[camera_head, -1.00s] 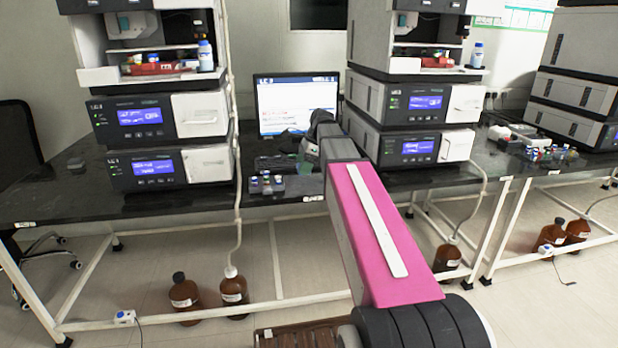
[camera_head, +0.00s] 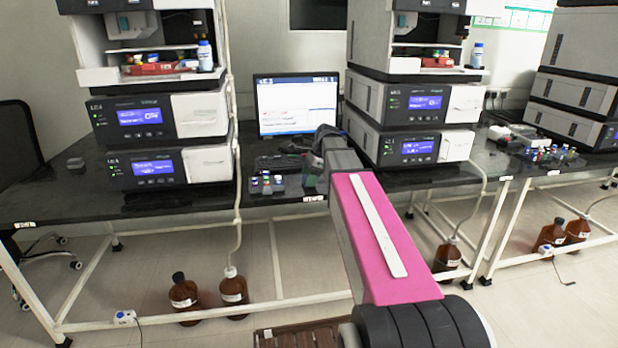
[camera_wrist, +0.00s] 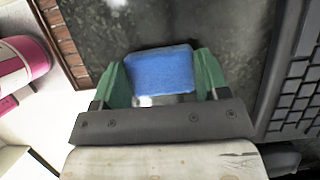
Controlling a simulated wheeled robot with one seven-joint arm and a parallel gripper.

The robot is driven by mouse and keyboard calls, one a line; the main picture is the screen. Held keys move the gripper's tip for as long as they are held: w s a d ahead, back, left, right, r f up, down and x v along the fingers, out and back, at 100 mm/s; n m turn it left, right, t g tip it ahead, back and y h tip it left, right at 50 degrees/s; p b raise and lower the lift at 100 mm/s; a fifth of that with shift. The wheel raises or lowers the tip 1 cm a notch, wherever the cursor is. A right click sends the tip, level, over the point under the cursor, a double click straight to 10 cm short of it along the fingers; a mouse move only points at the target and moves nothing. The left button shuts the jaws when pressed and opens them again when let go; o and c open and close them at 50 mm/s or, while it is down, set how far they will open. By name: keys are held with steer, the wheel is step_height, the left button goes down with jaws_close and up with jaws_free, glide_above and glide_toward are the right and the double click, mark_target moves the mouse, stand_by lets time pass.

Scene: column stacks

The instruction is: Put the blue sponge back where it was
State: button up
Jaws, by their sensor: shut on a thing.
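The blue sponge (camera_wrist: 160,72) is between the two green fingers of my gripper (camera_wrist: 161,80) in the wrist view. The fingers are shut on its left and right sides. Behind it lies the dark bench top (camera_wrist: 205,25); I cannot tell whether the sponge touches it. In the head view my arm reaches to the middle bench in front of the monitor. A bit of my gripper's green (camera_head: 310,180) shows there at the bench's front edge, and the sponge is hidden by my arm.
A black keyboard (camera_wrist: 293,90) lies right of my gripper in the wrist view. In the head view a vial rack (camera_head: 267,184) stands left of my gripper, the monitor (camera_head: 297,104) behind it. Instrument stacks (camera_head: 165,168) flank the spot on both sides.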

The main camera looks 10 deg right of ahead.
steer(key=o, duration=0.8)
steer(key=shift+f, duration=0.1)
steer(key=shift+o, duration=0.2)
steer(key=v, duration=1.2)
